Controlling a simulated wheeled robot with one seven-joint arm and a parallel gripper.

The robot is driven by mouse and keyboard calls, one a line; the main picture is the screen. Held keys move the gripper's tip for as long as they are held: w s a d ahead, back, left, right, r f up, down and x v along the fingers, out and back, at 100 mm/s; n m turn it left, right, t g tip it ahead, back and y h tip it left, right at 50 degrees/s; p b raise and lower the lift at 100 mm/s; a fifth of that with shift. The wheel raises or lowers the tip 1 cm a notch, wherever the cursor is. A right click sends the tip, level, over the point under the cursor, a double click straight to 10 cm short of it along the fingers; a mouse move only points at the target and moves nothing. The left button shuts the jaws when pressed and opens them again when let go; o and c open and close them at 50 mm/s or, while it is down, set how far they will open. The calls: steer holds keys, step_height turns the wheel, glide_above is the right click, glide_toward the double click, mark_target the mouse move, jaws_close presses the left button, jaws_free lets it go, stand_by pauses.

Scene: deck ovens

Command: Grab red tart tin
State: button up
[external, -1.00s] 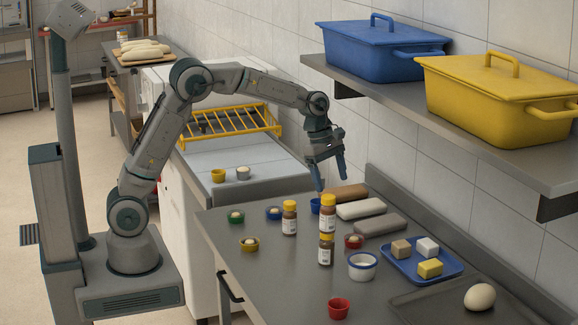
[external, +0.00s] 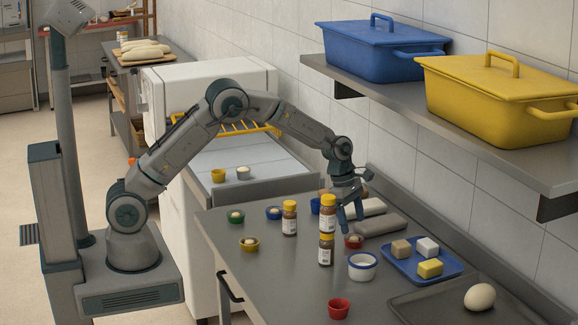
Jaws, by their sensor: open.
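A small red tin (external: 354,242) with a pale filling sits on the steel counter, just right of the yellow-capped bottles. A second red tin (external: 339,309), which looks empty, stands near the counter's front, well apart from the gripper. My gripper (external: 350,222) points down with its fingers apart, just above the filled red tin. Nothing shows between the fingers. I cannot tell whether a fingertip touches the tin's rim or the bottle beside it.
Yellow-capped bottles (external: 326,250) stand close left of the gripper. A white and blue cup (external: 362,266), a blue tray (external: 440,275) with blocks and grey loaf shapes (external: 380,225) are near.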

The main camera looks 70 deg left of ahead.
steer(key=x, duration=0.2)
steer(key=p+x, duration=0.1)
steer(key=x, duration=0.2)
steer(key=shift+s, duration=0.25)
steer(key=c, duration=1)
steer(key=shift+r, duration=0.1)
steer(key=shift+c, duration=0.2)
